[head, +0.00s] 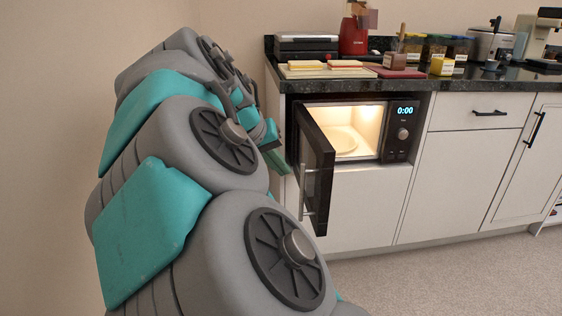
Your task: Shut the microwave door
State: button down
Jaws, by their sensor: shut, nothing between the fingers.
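The microwave (397,140) is built into a white cabinet below the dark countertop. Its inside is lit, with a turntable plate (348,139) visible, and its display reads 0:00. The black microwave door (317,170) stands wide open, hinged at the left side and swung out toward me, with a metal handle (303,192) on its outer face. My gripper (278,163) is at the left of the door, close to its outer side, partly hidden by my own arm. It is shut and holds nothing. I cannot tell whether it touches the door.
The counter (400,84) above holds a panini press (306,45), a red blender (353,35), sandwiches on a board, containers and a coffee machine. A wall is close on the left. The carpeted floor (450,280) at the right front is clear.

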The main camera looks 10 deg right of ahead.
aim_at(304, 180)
jog(key=w+d+f, duration=0.1)
jog(key=d, duration=0.1)
jog(key=d+f, duration=0.1)
jog(key=f, duration=0.1)
jog(key=w+d+f+p, duration=0.1)
jog(key=d+f, duration=0.1)
jog(key=shift+w+d+f, duration=0.25)
jog(key=shift+w+d, duration=0.05)
jog(key=shift+d, duration=0.85)
